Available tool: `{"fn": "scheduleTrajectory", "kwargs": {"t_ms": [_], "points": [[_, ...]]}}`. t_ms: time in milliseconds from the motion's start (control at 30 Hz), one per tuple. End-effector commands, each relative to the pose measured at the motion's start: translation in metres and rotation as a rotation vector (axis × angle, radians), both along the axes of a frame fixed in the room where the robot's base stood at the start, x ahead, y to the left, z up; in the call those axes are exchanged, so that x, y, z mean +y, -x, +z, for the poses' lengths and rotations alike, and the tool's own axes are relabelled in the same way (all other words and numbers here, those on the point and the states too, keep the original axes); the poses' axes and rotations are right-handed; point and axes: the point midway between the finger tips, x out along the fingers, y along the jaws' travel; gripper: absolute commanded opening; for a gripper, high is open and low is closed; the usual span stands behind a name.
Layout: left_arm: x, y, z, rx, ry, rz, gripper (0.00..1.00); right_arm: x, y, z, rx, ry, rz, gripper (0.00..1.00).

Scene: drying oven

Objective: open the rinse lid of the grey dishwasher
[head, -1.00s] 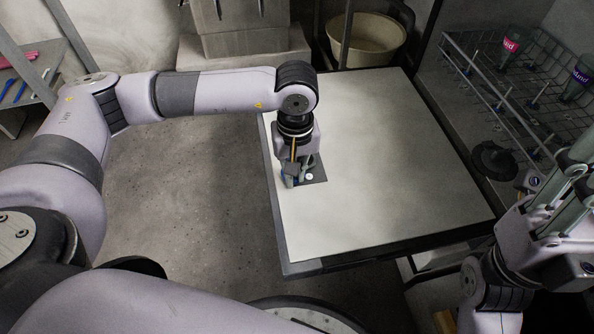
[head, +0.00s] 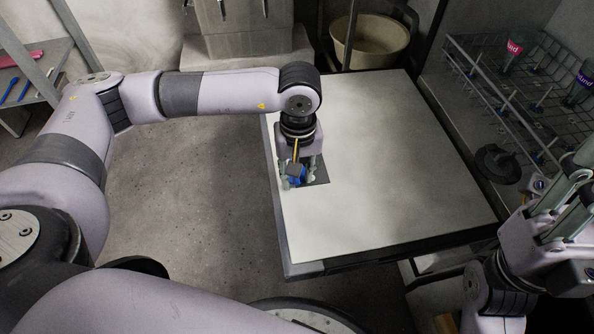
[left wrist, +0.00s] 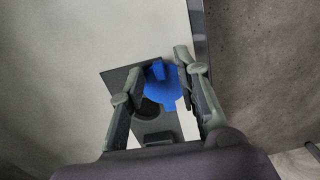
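The grey dishwasher's door (head: 400,150) lies flat and open, with a dark dispenser plate (head: 321,173) near its left edge. The plate (left wrist: 118,74) also shows in the left wrist view. On it is a blue rinse lid (left wrist: 160,92) with small tabs, partly over a dark round recess (left wrist: 148,109). I cannot tell whether the lid is raised. My left gripper (head: 298,181) points down over the plate, open, its fingers either side of the blue lid. The right finger is close to the lid; contact is unclear. My right gripper (head: 574,184) is at the right edge, partly cut off.
A wire rack (head: 500,85) with bottles stands inside the dishwasher at the right, with a dark round part (head: 497,164) near its front. A beige basin (head: 370,40) stands behind the door. A shelf with tools (head: 35,75) is at far left. The door's middle is clear.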

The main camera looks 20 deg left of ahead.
Motion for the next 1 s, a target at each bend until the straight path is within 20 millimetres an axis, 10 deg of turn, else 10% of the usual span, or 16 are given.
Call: {"fn": "scheduleTrajectory", "kwargs": {"t_ms": [700, 1000], "points": [[-0.001, -0.004, 0.11, -0.003, 0.001, 0.0, 0.3, 0.0, 0.0, 0.0, 0.002, -0.002, 0.0, 0.4], [0.0, -0.003, 0.12, 0.0, 0.0, 0.001, 0.3, 0.0, 0.0, 0.0, 0.003, -0.001, 0.0, 0.4]]}}
